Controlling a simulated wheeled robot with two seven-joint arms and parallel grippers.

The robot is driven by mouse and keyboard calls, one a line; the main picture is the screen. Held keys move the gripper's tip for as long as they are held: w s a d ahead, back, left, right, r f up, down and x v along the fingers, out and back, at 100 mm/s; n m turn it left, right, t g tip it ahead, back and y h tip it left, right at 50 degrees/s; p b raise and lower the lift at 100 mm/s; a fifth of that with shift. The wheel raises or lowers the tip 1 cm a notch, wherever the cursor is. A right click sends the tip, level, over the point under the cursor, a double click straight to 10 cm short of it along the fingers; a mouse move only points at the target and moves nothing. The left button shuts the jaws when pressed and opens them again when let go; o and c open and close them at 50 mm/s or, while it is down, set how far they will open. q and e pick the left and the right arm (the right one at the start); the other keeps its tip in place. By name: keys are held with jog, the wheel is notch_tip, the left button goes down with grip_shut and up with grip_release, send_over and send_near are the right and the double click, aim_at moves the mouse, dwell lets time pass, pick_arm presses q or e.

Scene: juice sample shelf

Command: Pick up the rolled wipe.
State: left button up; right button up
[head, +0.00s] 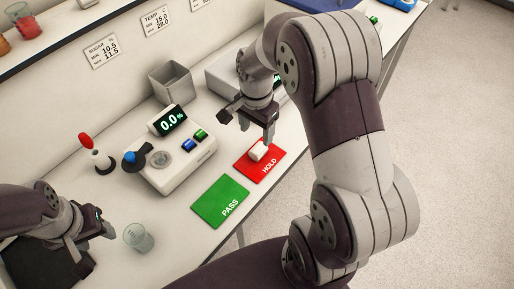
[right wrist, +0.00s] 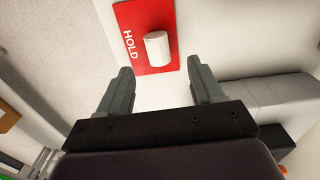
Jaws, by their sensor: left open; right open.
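The rolled wipe is a short white cylinder (head: 258,151) lying on the red HOLD mat (head: 274,171). In the right wrist view the wipe (right wrist: 157,49) lies on the red mat (right wrist: 133,18), just beyond my fingertips and between their lines. My right gripper (head: 256,128) is open and empty, just above and beside the wipe, apart from it. Its two fingers also show in the right wrist view (right wrist: 159,68). My left gripper (head: 97,248) is open and empty at the lower left, far from the wipe.
A green PASS mat (head: 218,204) lies beside the red one. A white meter (head: 172,158) reading 0.0 stands left of them, with a grey bin (head: 171,83) behind. An empty glass (head: 138,237) stands near my left gripper. My right arm hides part of the bench.

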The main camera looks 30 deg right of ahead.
aim_at(258, 147)
notch_tip(258, 147, down, 8)
jog(key=shift+s+d+r+p, duration=0.1)
jog(key=shift+s+d+p, duration=0.05)
jog(key=shift+p, duration=0.3)
jog(key=shift+d+f, duration=0.1)
jog(key=shift+f, duration=0.1)
jog(key=c, duration=1)
